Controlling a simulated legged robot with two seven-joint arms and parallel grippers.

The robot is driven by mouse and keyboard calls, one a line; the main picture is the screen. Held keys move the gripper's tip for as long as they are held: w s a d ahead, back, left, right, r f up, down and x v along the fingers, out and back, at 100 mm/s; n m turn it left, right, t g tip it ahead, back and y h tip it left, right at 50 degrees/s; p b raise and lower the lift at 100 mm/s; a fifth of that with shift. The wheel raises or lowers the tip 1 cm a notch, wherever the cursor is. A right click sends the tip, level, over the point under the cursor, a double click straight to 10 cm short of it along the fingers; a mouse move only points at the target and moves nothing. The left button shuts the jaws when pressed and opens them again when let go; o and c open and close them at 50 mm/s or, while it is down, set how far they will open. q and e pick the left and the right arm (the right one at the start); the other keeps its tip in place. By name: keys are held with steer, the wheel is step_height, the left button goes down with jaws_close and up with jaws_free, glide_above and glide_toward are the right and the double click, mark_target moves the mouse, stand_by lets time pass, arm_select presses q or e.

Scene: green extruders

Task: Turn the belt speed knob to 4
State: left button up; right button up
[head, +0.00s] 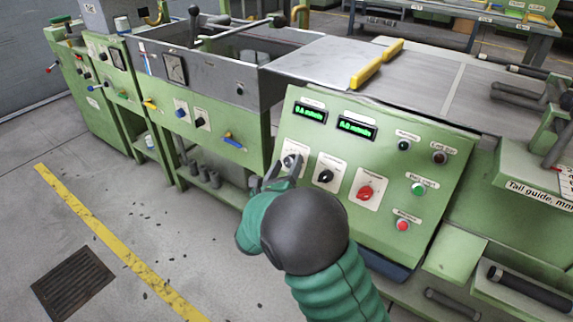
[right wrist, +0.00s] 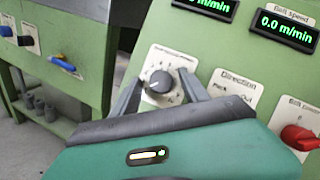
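The control panel (head: 372,175) is a green sloped face with knobs, lamps and two lit displays. A dark round knob sits on a white dial plate at its left, also seen in the right wrist view as the grey knob (right wrist: 160,82); the small plate lettering is hard to read. My right gripper (head: 279,172) is at this knob. In the right wrist view, its two fingers (right wrist: 158,88) stand apart on either side of the knob, with gaps showing. The belt speed display (right wrist: 285,29) reads 0.0 m/min. My left gripper is not in view.
A black direction knob (head: 326,176) and a red knob (head: 365,192) sit to the right of the gripper. Lamps or buttons in green (head: 418,189) and red (head: 403,225) are further right. A grey trough (head: 215,65) stands behind left. The floor at left is open.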

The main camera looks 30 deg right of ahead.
steer(key=shift+d+f, duration=0.1)
steer(key=shift+d, duration=0.1)
jaws_close()
